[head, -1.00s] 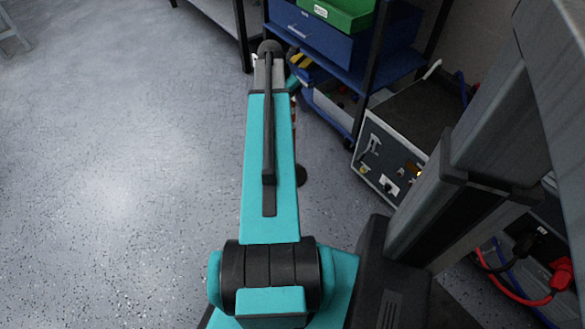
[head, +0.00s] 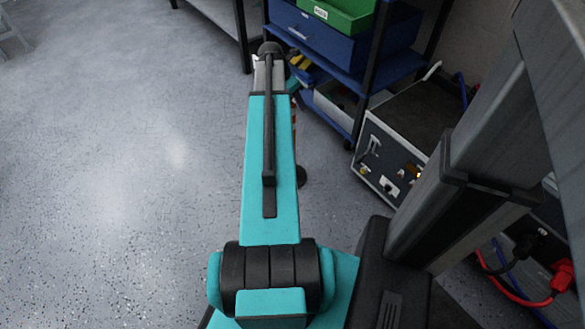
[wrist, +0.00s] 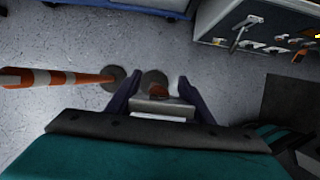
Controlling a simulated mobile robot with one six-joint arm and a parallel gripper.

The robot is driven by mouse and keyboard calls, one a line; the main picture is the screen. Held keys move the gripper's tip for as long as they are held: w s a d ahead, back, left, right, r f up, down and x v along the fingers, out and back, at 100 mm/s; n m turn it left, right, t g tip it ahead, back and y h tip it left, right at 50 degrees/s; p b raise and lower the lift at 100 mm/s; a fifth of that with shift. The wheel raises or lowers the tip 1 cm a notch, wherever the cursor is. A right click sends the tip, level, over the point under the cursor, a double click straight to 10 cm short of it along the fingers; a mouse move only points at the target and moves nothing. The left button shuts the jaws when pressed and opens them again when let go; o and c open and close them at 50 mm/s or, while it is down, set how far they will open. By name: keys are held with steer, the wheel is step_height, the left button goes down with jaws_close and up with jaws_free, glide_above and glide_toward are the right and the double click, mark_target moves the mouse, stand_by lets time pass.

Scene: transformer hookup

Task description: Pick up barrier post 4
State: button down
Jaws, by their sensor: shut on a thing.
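In the wrist view, my gripper (wrist: 156,98) points down with its two dark fingers on either side of a barrier post (wrist: 158,89). It is shut on this post, of which a bit of orange and the dark round base (wrist: 154,78) show. No number can be read, and I cannot tell whether the base touches the floor. A second orange and white barrier post (wrist: 58,78) stands just to the left, its round base close to the held one's. In the head view my arm hides the gripper and most of the posts; a dark base (head: 300,176) shows beside the arm.
A blue shelf (head: 345,75) with a blue bin (head: 325,37) and a green bin (head: 340,12) stands ahead right. A test unit (head: 385,165) with a dark top is on the floor at right. Red cables (head: 520,296) lie at lower right. The floor at left is clear.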

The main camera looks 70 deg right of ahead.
steer(key=shift+r, duration=0.1)
stand_by(0.3)
steer(key=s+a+r+p, duration=0.1)
steer(key=a+r+p, duration=0.1)
steer(key=a, duration=0.4)
steer(key=s+a+r+p, duration=0.1)
steer(key=a+r+p, duration=0.2)
steer(key=a, duration=0.4)
steer(key=shift+p, duration=0.3)
stand_by(0.5)
steer(key=p, duration=0.9)
steer(key=shift+s+a+r, duration=0.1)
steer(key=shift+a+r, duration=0.05)
steer(key=shift+a, duration=0.05)
steer(key=a+p, duration=0.1)
steer(key=p, duration=0.6)
steer(key=shift+s+a, duration=0.15)
steer(key=shift+s+a+f+p, duration=0.15)
steer(key=shift+a+p, duration=0.35)
steer(key=shift+p, duration=1.15)
